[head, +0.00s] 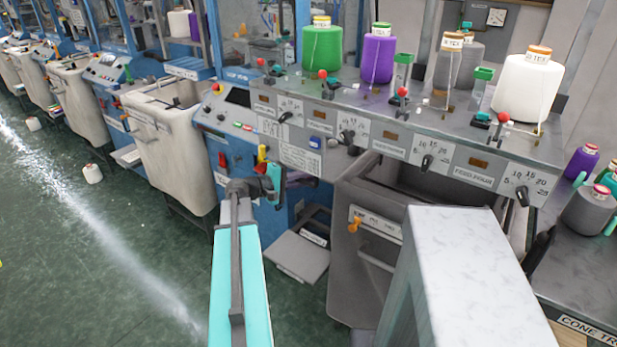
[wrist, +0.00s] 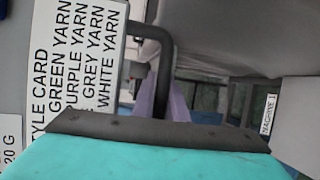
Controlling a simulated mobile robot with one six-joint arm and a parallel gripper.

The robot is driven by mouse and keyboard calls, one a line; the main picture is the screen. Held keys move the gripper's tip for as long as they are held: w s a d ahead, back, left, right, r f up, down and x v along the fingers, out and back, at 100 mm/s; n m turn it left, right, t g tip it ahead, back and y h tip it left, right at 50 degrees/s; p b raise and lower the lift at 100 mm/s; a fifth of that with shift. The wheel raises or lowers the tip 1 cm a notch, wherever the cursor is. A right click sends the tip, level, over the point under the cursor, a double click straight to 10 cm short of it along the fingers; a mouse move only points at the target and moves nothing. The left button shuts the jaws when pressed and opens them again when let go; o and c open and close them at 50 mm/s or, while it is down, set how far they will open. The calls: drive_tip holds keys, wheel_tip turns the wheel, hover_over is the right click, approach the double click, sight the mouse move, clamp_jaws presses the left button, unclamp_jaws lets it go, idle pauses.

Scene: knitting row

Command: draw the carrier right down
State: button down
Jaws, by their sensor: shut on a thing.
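My gripper (head: 272,180) is in front of the nearest machine, below its left end, beside the white style card (head: 300,158). In the wrist view a dark bent bar (wrist: 167,65) comes down beside the style card (wrist: 75,55), and my jaws are shut around its lower part. The bar looks like the carrier's handle; the carrier's body is not clear in either view. The bar's lower end is hidden behind my gripper's teal and black housing.
Green (head: 321,50), purple (head: 379,58), grey (head: 459,62) and white (head: 527,88) cones stand on the machine top above. A grey bin (head: 345,265) with an orange latch is below right. A pale block (head: 462,270) fills the right foreground. The green floor (head: 130,240) at left is mostly clear.

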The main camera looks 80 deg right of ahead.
wheel_tip(320, 180, down, 6)
drive_tip(key=b, duration=0.4)
drive_tip(key=shift+f, duration=0.2)
drive_tip(key=shift+a, duration=0.15)
idle(0.4)
drive_tip(key=c, duration=1.8)
unclamp_jaws()
drive_tip(key=shift+o, duration=0.2)
drive_tip(key=shift+r, duration=0.1)
drive_tip(key=b+v, duration=0.2)
drive_tip(key=v, duration=1.1)
drive_tip(key=shift+w+a, duration=0.15)
drive_tip(key=shift+w, duration=0.15)
drive_tip(key=shift+w, duration=0.1)
